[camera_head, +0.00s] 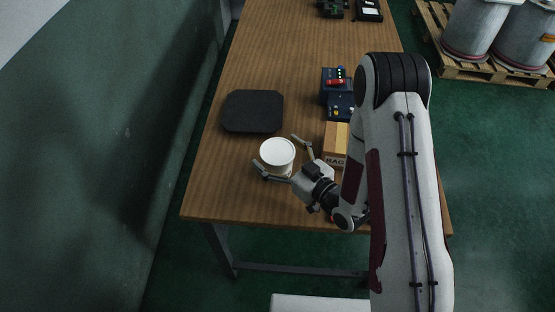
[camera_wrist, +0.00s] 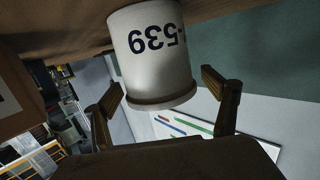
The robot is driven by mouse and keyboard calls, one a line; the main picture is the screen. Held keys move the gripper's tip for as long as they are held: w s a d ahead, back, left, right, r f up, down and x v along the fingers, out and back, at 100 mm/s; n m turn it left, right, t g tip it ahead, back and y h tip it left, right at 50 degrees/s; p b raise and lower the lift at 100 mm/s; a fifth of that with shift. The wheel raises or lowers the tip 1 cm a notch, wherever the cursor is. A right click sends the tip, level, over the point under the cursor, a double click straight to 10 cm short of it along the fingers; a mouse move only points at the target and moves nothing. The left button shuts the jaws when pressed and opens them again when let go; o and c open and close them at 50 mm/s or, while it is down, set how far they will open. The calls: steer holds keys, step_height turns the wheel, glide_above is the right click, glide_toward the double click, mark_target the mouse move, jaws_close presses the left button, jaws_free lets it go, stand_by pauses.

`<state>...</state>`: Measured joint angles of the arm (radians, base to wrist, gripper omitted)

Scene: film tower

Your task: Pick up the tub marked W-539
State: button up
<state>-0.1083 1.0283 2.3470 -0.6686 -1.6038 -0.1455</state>
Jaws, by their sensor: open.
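The white tub (camera_head: 277,153) stands upright on the wooden table near its front left part, with its lid facing up. In the wrist view the tub (camera_wrist: 152,60) appears upside down, with dark marking reading "-539" on its side; the first character is partly cut off. My gripper (camera_head: 283,156) is open, with one finger to the left of the tub and one to its right. In the wrist view the gripper's fingertips (camera_wrist: 165,84) flank the tub's lidded end, with gaps on both sides. The tub is not gripped.
A cardboard box (camera_head: 335,142) stands close to the right finger. A black mat (camera_head: 253,111) lies behind the tub. A dark blue device (camera_head: 338,96) with coloured buttons sits farther back. The table (camera_head: 232,195) is clear to the left front.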

steer(key=c, duration=1.6)
steer(key=shift+r, duration=0.25)
steer(key=shift+r, duration=4.8)
